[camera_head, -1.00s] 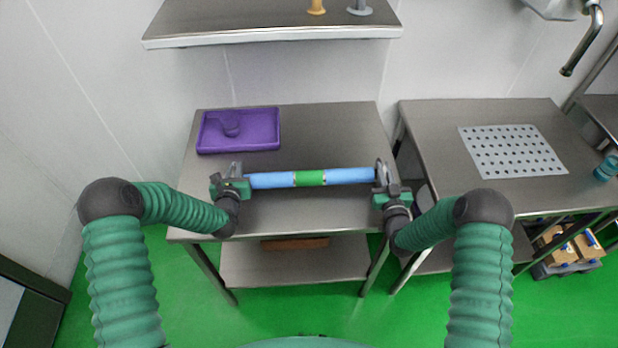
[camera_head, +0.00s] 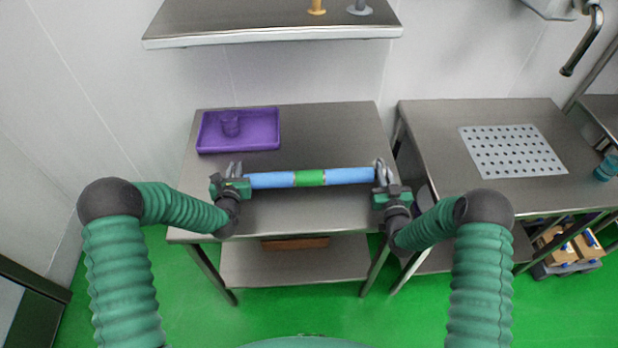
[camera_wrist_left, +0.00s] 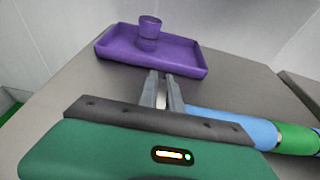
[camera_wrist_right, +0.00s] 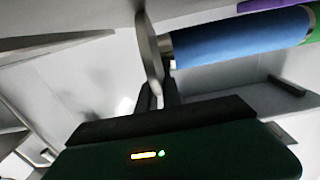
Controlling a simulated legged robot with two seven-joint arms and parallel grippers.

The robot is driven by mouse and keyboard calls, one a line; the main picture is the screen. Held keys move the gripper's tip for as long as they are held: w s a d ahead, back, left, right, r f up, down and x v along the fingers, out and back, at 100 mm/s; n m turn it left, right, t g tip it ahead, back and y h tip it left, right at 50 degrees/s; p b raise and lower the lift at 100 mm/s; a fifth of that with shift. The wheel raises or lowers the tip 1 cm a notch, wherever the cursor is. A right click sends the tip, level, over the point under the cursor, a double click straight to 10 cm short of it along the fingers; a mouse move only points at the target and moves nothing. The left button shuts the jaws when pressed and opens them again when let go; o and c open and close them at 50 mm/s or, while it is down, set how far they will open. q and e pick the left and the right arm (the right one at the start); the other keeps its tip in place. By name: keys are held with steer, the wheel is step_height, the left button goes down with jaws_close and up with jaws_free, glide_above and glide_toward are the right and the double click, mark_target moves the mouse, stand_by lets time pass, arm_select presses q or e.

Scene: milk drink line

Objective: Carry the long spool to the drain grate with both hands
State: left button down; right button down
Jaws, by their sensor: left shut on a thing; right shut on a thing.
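The long spool (camera_head: 345,176) is a blue bar with a green middle band, lying level across the front part of the left steel table. I cannot tell whether it touches the tabletop. My left gripper (camera_head: 233,171) is shut on its left end, and my right gripper (camera_head: 381,172) is shut on its right end. The spool also shows in the left wrist view (camera_wrist_left: 235,124) and in the right wrist view (camera_wrist_right: 235,40), beside the fingers. The drain grate (camera_head: 512,151) is a light perforated plate on the right table, with nothing on it.
A purple tray (camera_head: 268,141) with a purple cup (camera_head: 230,123) stands at the back left of the left table (camera_head: 320,125). A narrow gap separates it from the right table (camera_head: 430,118). A teal cup (camera_head: 606,169) stands at the far right. A shelf (camera_head: 270,25) hangs above.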

arm_select(q)
steer(key=shift+r, duration=0.15)
arm_select(e)
steer(key=shift+r, duration=0.15)
